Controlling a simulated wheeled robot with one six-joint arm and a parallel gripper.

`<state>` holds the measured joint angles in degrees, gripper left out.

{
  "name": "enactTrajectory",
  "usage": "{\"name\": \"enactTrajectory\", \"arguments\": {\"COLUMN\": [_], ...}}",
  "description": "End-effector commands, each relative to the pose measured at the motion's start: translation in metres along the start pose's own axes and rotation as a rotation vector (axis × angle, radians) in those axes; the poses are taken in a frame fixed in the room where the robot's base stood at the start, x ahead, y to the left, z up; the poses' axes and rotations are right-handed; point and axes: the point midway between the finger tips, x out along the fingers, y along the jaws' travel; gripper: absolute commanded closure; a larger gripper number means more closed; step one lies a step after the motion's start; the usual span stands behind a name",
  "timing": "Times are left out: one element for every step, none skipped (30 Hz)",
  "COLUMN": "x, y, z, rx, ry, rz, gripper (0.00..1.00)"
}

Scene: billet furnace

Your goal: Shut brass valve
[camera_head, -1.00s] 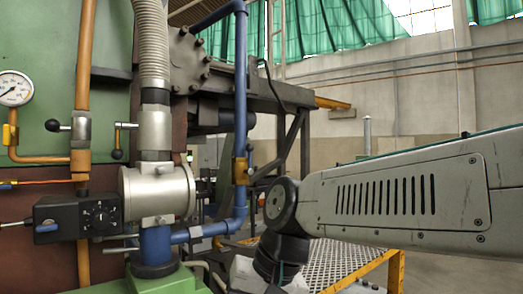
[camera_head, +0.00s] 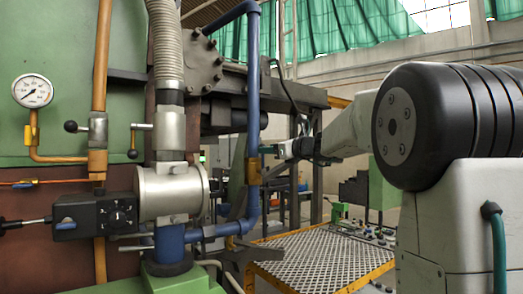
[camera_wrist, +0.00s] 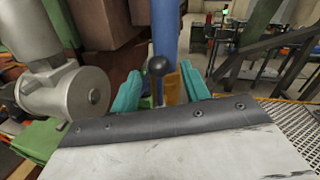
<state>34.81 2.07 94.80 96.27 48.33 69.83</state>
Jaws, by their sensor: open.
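The brass valve (camera_head: 253,169) sits on a vertical blue pipe in the head view. In the wrist view its brass body (camera_wrist: 174,94) shows low in front of the blue pipe, partly hidden by my gripper. Its lever ends in a black ball knob (camera_wrist: 158,66), which points toward the wrist camera. My gripper (camera_wrist: 160,77) has teal fingers, open, one on each side of the knob. I cannot tell whether either finger touches it. In the head view my gripper (camera_head: 272,153) is small and just right of the valve, covering part of it.
A silver cylindrical fitting (camera_head: 172,192) stands left of the blue pipe; it is also at left in the wrist view (camera_wrist: 62,90). Another black-knobbed lever (camera_head: 71,127) and a gauge (camera_head: 33,91) are further left. A yellow-edged grating platform (camera_head: 325,262) lies below right.

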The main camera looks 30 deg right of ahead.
Motion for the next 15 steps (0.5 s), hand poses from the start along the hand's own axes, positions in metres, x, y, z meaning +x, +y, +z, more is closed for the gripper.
{"name": "enactTrajectory", "arguments": {"x": [0.009,0.014,0.019,0.023,0.026,0.029,0.032,0.034,0.035,0.036,0.037,0.037,0.037,0.037,0.037], "y": [0.001,0.001,0.001,0.001,0.001,0.001,0.001,0.001,0.001,0.001,0.001,0.001,0.001,0.001,0.001], "z": [0.0,0.0,-0.001,-0.001,0.0,0.0,0.0,0.0,-0.001,-0.001,0.0,0.0,0.0,0.0,0.0], "rx": [0.0,0.0,0.0,0.0,-0.001,-0.002,-0.001,-0.001,-0.001,-0.001,-0.001,-0.002,-0.002,-0.002,-0.002], "ry": [0.0,0.0,0.001,0.001,0.001,0.0,0.0,0.001,0.001,0.001,0.001,0.001,0.001,0.001,0.001], "rz": [0.003,0.004,0.004,0.003,0.002,0.002,0.003,0.003,0.003,0.003,0.002,0.002,0.002,0.002,0.002], "gripper": [0.54,0.54,0.54,0.54,0.54,0.54,0.54,0.54,0.54,0.54,0.54,0.54,0.54,0.54,0.54]}}
